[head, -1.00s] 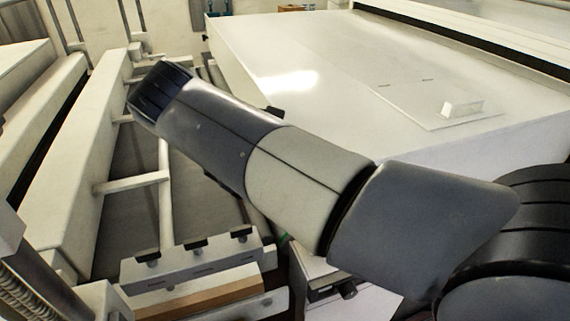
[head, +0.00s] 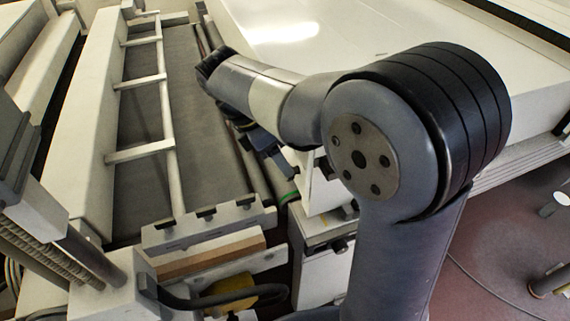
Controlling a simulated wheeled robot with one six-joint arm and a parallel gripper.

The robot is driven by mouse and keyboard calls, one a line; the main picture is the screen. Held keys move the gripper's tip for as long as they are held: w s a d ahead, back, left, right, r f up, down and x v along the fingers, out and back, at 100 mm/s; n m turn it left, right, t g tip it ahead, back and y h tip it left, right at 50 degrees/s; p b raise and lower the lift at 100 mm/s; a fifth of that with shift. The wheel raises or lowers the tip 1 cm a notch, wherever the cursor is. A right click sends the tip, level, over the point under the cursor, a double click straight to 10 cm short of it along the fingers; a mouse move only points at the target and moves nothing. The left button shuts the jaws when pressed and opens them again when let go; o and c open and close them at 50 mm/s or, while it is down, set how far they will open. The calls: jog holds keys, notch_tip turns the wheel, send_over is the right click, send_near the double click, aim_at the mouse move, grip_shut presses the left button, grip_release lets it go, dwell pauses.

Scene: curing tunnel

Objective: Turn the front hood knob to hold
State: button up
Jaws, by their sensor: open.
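The white hood (head: 290,35) lies along the right of the conveyor, behind my arm. I cannot make out a knob marked with positions. A small dark fitting (head: 340,244) shows on the front of a white housing below the hood's near end, but I cannot tell if it is the front hood knob. My gripper (head: 283,168) hangs below my wrist, near the conveyor's right edge and just left of a white box. It is open, small and dark in this view, and nothing shows between its fingers. My forearm and elbow hide the hood's near left corner.
The dark conveyor belt (head: 165,110) runs away between white rails with cross bars (head: 140,154). A white bracket with black clips (head: 207,213) crosses its near end. A black cable and yellow part (head: 232,294) lie below.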

jog(key=shift+x, duration=1.75)
jog(key=c, duration=1)
